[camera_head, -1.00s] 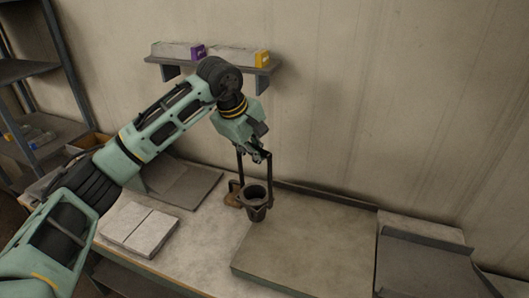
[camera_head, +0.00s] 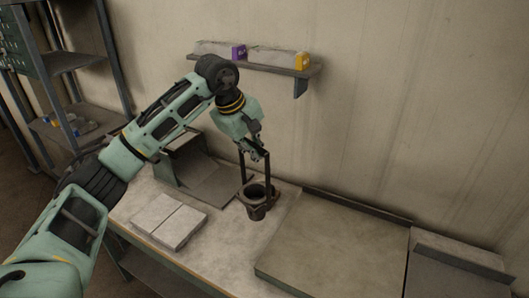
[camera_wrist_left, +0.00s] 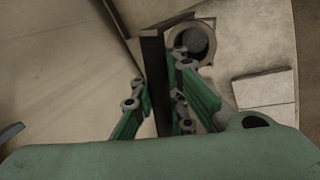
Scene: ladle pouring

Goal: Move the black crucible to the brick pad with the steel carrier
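The black crucible (camera_head: 257,211) is upright in the head view, between the brick pad and the large grey slab. The steel carrier (camera_head: 267,170) is a dark frame with two uprights, its lower end around the crucible. My left gripper (camera_head: 253,150) is above, shut on the carrier's top bar. In the left wrist view the bar (camera_wrist_left: 154,75) lies between the green fingers, and the crucible's round mouth (camera_wrist_left: 192,40) shows beyond. The brick pad (camera_head: 168,221), two pale bricks side by side, lies left of the crucible. I cannot tell whether the crucible clears the table. My right gripper is not in view.
The large grey slab (camera_head: 325,245) fills the table's right part. A grey angled sheet-metal stand (camera_head: 205,185) is behind the brick pad. A wall shelf (camera_head: 270,68) holds boxes. A dark metal tray (camera_head: 455,275) is at far right.

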